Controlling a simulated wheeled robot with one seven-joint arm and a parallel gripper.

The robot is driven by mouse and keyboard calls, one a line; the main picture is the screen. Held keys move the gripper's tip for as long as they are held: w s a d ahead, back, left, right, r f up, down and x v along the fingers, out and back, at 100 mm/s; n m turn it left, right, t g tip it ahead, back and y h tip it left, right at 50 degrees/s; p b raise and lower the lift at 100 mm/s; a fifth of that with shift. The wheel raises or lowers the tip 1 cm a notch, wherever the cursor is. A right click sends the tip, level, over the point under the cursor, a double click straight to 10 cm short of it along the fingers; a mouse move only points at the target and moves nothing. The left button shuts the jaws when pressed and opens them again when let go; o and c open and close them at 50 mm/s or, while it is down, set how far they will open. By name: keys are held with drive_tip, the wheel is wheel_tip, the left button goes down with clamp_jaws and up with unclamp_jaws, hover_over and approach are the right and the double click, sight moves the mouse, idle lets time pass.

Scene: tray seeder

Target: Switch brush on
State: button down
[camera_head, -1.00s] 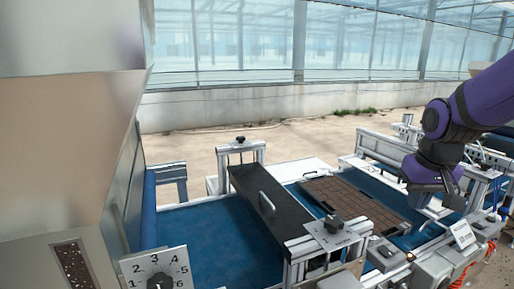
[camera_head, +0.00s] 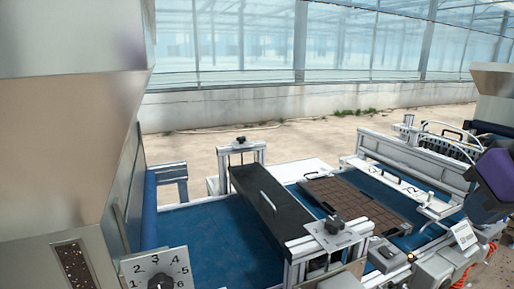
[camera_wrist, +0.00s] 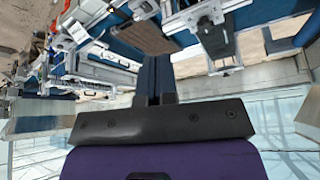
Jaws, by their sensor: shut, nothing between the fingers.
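The seeder line has a blue belt (camera_head: 215,232) and a black cover with a handle (camera_head: 268,203). A brush and its switch cannot be made out for certain. Small grey control boxes (camera_head: 386,255) stand along the front edge, and a white label plate (camera_head: 463,235) stands near the right ones. My gripper (camera_wrist: 154,72) is shut and empty in the wrist view, its dark fingers together above the machine. In the head view only part of my purple arm shows at the right edge, with the fingertips hidden or out of frame.
A brown tray with cells (camera_head: 350,203) lies on the belt. A numbered dial (camera_head: 160,280) is at the lower left, beside a large metal hopper (camera_head: 70,120). A metal frame (camera_head: 410,165) crosses the belt at the right.

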idle(0.4)
drive_tip(key=n+g, duration=0.5)
drive_tip(key=n, duration=1.7)
hover_over(396, 256)
wheel_tip(396, 256, down, 15)
drive_tip(key=shift+w+f, duration=0.1)
drive_tip(key=shift+f, duration=0.15)
wheel_tip(396, 256, down, 14)
drive_tip(key=shift+d+r, duration=0.1)
